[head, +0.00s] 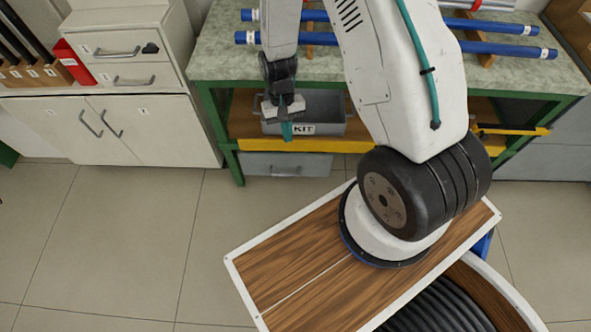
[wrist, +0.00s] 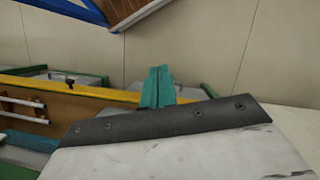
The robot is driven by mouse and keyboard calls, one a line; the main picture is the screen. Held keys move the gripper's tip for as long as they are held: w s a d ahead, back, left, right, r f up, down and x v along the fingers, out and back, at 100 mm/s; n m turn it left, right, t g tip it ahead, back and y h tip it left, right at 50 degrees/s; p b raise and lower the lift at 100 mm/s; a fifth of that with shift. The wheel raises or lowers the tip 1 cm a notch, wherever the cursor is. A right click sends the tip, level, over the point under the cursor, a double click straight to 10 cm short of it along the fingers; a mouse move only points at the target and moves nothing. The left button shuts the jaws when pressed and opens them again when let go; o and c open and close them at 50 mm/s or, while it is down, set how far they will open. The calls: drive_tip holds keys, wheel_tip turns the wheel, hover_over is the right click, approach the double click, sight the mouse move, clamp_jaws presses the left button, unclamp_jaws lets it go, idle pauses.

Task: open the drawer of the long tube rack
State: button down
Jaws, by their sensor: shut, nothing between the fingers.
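The long tube rack (head: 215,62) is a green-framed bench with a speckled top, seen at the upper middle of the head view. Its grey drawer (head: 255,166) sits low under the yellow shelf edge, with a bar handle (head: 285,173) on its front. The drawer looks closed. My gripper (head: 287,133) points down in front of the shelf, above the drawer and apart from its handle. Its teal fingers are shut together and empty, as the wrist view also shows (wrist: 157,86).
A grey bin marked KIT (head: 335,118) stands on the shelf behind my gripper. Blue tubes (head: 500,49) lie on the bench top. A yellow-handled tool (head: 515,131) lies at the shelf's right. White cabinets (head: 70,135) stand left. The tiled floor (head: 120,240) before them is clear.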

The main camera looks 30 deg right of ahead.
wheel_tip(320, 180, down, 24)
drive_tip(key=s+d+m+t+h, duration=0.1)
drive_tip(key=d+m+t, duration=0.1)
drive_tip(key=w+d+f+m+t+h, duration=0.1)
drive_tip(key=w+d+f, duration=0.3)
drive_tip(key=f, duration=0.7)
drive_tip(key=w+d+f+t+h, duration=0.1)
drive_tip(key=w+d+f+t, duration=0.3)
drive_tip(key=w+f, duration=0.4)
wheel_tip(320, 180, down, 5)
drive_tip(key=shift+w+r+m, duration=0.15)
drive_tip(key=shift+r+m, duration=0.05)
drive_tip(key=shift+m, duration=0.2)
